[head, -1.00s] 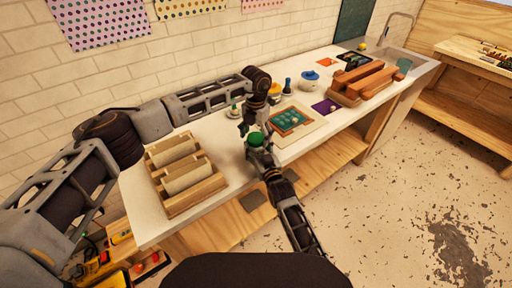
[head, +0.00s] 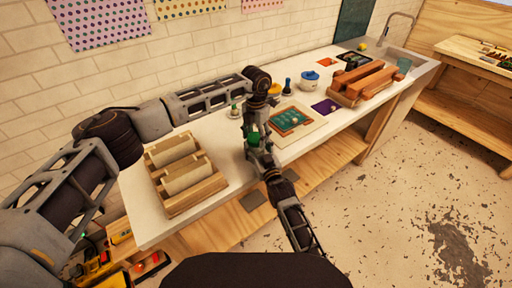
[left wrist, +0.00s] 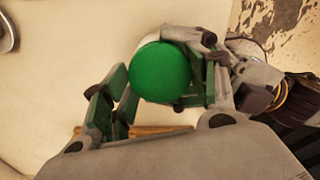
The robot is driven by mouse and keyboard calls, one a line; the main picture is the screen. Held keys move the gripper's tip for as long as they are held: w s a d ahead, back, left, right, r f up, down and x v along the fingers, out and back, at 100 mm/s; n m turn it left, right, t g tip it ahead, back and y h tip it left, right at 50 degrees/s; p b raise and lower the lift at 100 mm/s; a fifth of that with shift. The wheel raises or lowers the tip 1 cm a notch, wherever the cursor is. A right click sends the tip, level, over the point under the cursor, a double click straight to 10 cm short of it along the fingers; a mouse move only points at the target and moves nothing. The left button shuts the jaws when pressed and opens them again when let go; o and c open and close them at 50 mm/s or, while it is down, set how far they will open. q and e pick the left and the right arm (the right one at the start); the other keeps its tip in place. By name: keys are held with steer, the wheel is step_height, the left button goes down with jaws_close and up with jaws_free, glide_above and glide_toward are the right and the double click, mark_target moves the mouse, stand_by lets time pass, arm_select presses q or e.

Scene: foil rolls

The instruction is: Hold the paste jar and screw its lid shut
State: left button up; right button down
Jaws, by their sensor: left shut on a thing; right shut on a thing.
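The paste jar's green lid (head: 253,139) shows between my two grippers at the bench's front edge. In the left wrist view the round green lid (left wrist: 160,72) fills the middle, and a pale sliver of the jar (left wrist: 168,33) shows behind it. My left gripper (head: 252,132) comes down from above and is shut on the lid, with a finger on either side. My right gripper (head: 260,155) reaches up from below and is shut on the jar. Most of the jar is hidden by the lid and fingers. I cannot tell how far the lid sits down on it.
A wooden rack (head: 212,193) with foil rolls stands left on the white bench. A board with a green panel (head: 291,122), a blue-lidded white pot (head: 310,78) and a wooden rack of brown bars (head: 366,82) lie to the right. Bare bench top surrounds the left rack.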

arm_select(q)
steer(key=o, duration=1.2)
steer(key=shift+r, duration=0.1)
step_height(320, 180, up, 12)
arm_select(e)
steer(key=shift+c, duration=1.5)
jaws_free()
steer(key=shift+s, duration=0.1)
steer(key=v, duration=1.1)
steer(key=shift+s+d, duration=0.15)
steer(key=shift+s, duration=0.25)
arm_select(q)
steer(key=shift+f, duration=0.2)
